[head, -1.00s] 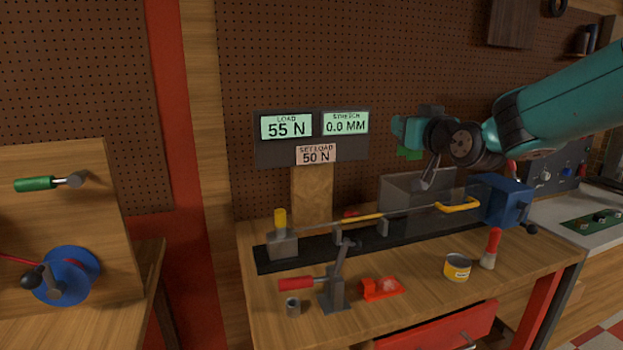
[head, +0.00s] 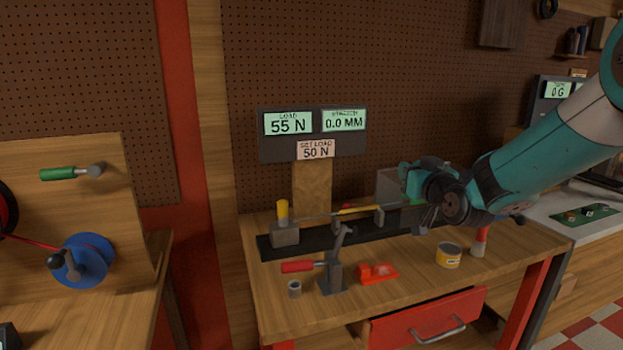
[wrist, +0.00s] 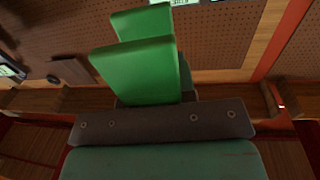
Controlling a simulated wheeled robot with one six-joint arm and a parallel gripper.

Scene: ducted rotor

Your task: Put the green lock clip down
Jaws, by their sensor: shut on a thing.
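In the head view, my gripper is above the back right of the workbench (head: 400,255), in front of a grey box (head: 388,184). The clip is hardly distinguishable there against the teal gripper. It appears held clear of the bench top.
On the bench are a rig on a black rail (head: 267,247), a red-handled lever clamp (head: 333,275), a red block (head: 377,273), a yellow can (head: 448,254) and a small grey cup (head: 294,289). A display (head: 312,130) reads 55 N.

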